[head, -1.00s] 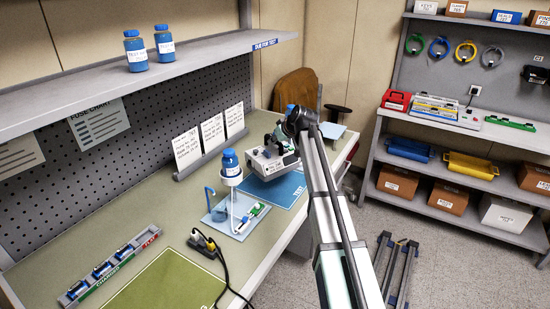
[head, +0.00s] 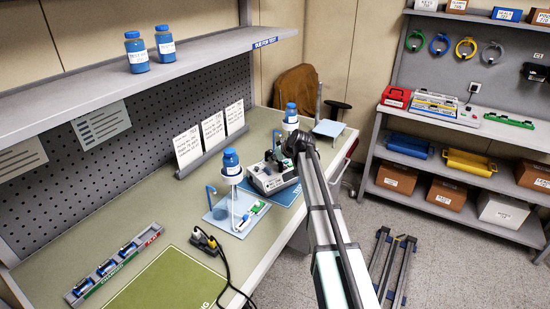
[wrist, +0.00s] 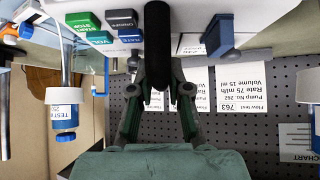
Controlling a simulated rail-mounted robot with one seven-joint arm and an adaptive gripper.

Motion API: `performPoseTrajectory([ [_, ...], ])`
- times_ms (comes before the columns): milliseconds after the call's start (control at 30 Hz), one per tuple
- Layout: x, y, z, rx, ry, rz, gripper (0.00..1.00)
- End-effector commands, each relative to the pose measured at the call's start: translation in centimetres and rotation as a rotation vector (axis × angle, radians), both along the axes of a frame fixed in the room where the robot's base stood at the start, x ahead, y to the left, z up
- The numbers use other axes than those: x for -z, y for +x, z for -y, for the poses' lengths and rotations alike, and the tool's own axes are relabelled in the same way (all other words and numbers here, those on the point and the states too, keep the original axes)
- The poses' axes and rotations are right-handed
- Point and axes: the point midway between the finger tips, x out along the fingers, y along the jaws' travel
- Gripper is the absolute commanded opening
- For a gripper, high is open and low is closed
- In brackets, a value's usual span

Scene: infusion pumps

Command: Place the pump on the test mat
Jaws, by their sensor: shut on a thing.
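The pump (head: 266,181) is a pale grey box with a dark handle, over the blue test mat (head: 287,194) at the bench's right end. I cannot tell whether its underside touches the mat. In the wrist view the pump (wrist: 98,10) fills the top edge, showing green and blue buttons. My gripper (head: 279,158) is at the top of the pump. In the wrist view my gripper (wrist: 158,90) is shut on the pump's dark handle bar. The arm hides part of the pump's right side in the head view.
A blue bottle (head: 231,161) on a stand above a light blue tray (head: 220,214) is just left of the pump. Another blue bottle (head: 290,111) is behind it. Cards (head: 212,129) stand at the wall. A cable (head: 224,265) lies in front.

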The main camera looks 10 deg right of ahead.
Motion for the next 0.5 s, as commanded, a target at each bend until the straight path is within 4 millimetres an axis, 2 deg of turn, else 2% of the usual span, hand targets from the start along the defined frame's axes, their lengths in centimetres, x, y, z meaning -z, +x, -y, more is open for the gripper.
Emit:
performPoseTrajectory([
  [233, -0.06, 0.08, -0.01, 0.001, 0.002, 0.005, 0.00],
  [267, 0.08, 0.02, 0.00, 0.000, 0.000, 0.001, 0.24],
  [300, 0.04, 0.02, 0.00, 0.000, 0.000, 0.001, 0.38],
  [333, 0.04, 0.02, 0.00, 0.000, 0.000, 0.001, 0.42],
  [500, 0.03, 0.02, 0.00, 0.000, 0.000, 0.001, 0.42],
])
